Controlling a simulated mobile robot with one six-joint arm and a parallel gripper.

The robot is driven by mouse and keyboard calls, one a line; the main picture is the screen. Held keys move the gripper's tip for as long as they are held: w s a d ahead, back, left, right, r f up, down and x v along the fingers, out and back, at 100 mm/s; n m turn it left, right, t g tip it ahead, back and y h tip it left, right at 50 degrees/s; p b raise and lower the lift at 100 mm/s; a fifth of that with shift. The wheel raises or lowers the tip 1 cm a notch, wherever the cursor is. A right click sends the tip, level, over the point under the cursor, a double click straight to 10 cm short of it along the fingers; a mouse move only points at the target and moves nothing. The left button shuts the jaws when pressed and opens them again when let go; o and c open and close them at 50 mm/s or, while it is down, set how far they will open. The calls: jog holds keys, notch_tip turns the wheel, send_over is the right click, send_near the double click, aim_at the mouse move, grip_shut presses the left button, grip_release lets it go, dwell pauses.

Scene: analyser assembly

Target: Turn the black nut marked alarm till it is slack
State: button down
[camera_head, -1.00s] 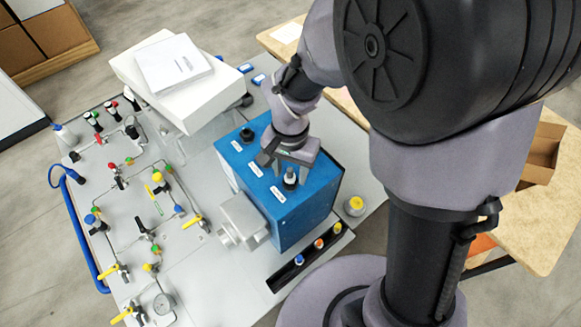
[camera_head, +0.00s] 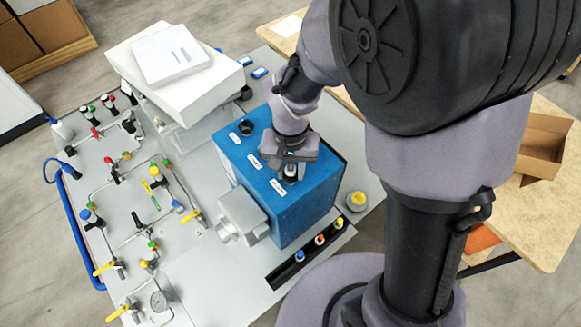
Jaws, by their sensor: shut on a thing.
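The blue analyser box (camera_head: 311,217) stands on the grey panel, with a row of small white labels on its top. A black nut (camera_head: 291,172) with a pale top sits at the box's front end, beside a white label (camera_head: 277,187) whose print is too small to read. My gripper (camera_head: 290,167) is over this nut, with its jaws shut on it. Another black fitting (camera_head: 246,128) stands at the far end of the top. The middle of the row, near the second label (camera_head: 254,161), is partly hidden by my gripper.
A white box with a booklet (camera_head: 171,58) stands behind the analyser. Valves and thin pipes (camera_head: 140,205) cover the panel to the left. A grey block (camera_head: 240,215) juts from the box's left side. A black strip with coloured caps (camera_head: 310,252) lies in front.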

jog(key=n+p, duration=0.1)
jog(key=n, duration=0.5)
jog(key=shift+r, duration=0.2)
jog(key=n+p, duration=0.1)
jog(key=n, duration=0.2)
jog(key=shift+n, duration=0.4)
jog(key=n+p, duration=0.1)
jog(key=n, duration=0.4)
jog(key=shift+n, duration=0.4)
jog(key=n+p, duration=0.1)
jog(key=n, duration=0.2)
jog(key=shift+s, duration=0.1)
jog(key=shift+f+n, duration=0.25)
jog(key=shift+n, duration=0.95)
jog(key=c, duration=1.2)
grip_release()
